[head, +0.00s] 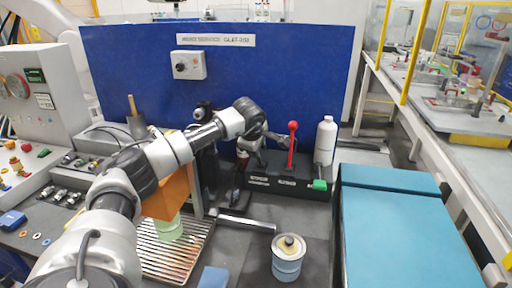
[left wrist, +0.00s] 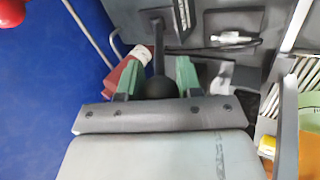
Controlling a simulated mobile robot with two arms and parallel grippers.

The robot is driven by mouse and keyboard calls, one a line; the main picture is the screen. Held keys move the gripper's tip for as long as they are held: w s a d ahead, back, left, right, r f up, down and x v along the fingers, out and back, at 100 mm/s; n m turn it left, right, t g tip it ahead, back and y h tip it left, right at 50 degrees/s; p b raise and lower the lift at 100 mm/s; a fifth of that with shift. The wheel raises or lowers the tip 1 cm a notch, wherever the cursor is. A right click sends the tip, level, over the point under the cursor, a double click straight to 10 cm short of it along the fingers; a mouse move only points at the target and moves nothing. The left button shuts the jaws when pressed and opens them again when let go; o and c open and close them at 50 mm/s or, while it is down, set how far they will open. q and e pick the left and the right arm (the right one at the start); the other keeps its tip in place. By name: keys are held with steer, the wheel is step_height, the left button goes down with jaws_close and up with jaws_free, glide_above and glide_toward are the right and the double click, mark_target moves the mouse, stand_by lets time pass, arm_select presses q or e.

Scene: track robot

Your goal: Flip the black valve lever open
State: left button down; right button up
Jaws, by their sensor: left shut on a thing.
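The black valve lever shows in the left wrist view as a round black knob (left wrist: 160,89) on a dark stem. The knob sits between the green fingertips of my left gripper (left wrist: 158,80), which is shut on it. In the head view my left gripper (head: 243,168) is at the left end of the black valve block (head: 290,186). There the arm and gripper largely hide the black lever. My right gripper is in neither view.
A red-knobbed lever (head: 293,127) stands upright on the block, right of my left gripper. A green-handled lever (head: 319,185) lies low at the right end. A white bottle (head: 325,141) stands behind it. A tin (head: 287,264) and a metal tube (head: 247,223) are in front. A blue panel (head: 290,75) rises behind.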

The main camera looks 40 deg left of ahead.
arm_select(q)
steer(key=shift+d+f, duration=0.1)
steer(key=shift+f, duration=0.05)
steer(key=c, duration=0.8)
jaws_free()
steer(key=shift+o, duration=0.2)
steer(key=shift+s+r, duration=0.1)
steer(key=shift+r, duration=0.3)
steer(key=b+v, duration=0.2)
steer(key=v, duration=0.8)
steer(key=shift+s+d+f, duration=0.1)
steer(key=shift+s, duration=0.05)
